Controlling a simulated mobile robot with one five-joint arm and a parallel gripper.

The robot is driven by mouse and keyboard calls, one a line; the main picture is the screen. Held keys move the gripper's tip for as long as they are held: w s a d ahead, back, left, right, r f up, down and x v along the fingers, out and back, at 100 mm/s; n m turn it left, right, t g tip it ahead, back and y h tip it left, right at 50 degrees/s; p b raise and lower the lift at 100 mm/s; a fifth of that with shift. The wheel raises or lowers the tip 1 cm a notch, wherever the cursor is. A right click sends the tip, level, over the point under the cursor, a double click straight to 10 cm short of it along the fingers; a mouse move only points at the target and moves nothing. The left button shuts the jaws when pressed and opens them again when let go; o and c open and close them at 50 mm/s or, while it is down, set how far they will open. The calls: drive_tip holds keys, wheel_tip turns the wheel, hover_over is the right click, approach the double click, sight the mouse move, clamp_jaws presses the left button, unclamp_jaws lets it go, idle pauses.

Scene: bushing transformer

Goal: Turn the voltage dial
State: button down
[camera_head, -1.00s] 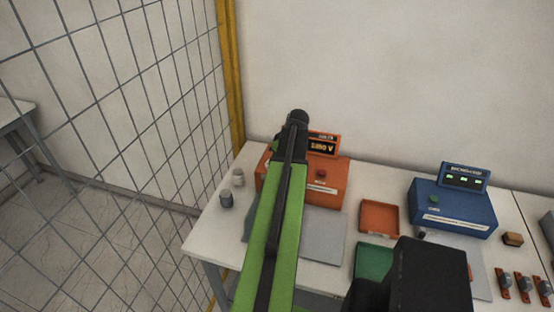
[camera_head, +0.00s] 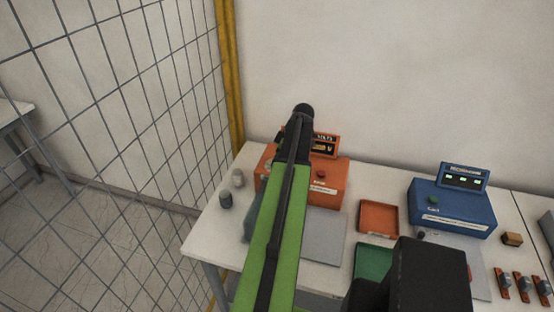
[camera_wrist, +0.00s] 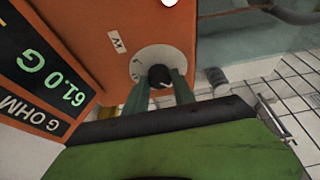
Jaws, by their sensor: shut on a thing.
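The orange tester box (camera_head: 330,188) stands on the table, with my green and black arm across its left side in the head view. In the wrist view its orange face (camera_wrist: 100,30) shows a round white dial plate with a black knob (camera_wrist: 159,74), marked kV. My gripper (camera_wrist: 158,88) has one finger on each side of the knob and is shut on it. A lit display (camera_wrist: 45,75) reads 61.0 G OHM. In the head view my arm hides the dial and fingers. The box's upper display (camera_head: 323,145) is partly covered by my arm.
Two small grey cylinders (camera_head: 226,199) stand left of the orange box. An orange tray (camera_head: 378,234), a green tray (camera_head: 373,276) and a blue tester (camera_head: 452,216) lie to the right. A wire mesh fence (camera_head: 110,100) is at the left.

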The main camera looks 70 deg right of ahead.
drive_tip(key=c, duration=1.1)
unclamp_jaws()
drive_tip(key=shift+o, duration=0.2)
drive_tip(key=p+v, duration=1.6)
drive_tip(key=v, duration=0.1)
drive_tip(key=shift+r, duration=0.25)
drive_tip(key=shift+s, duration=0.1)
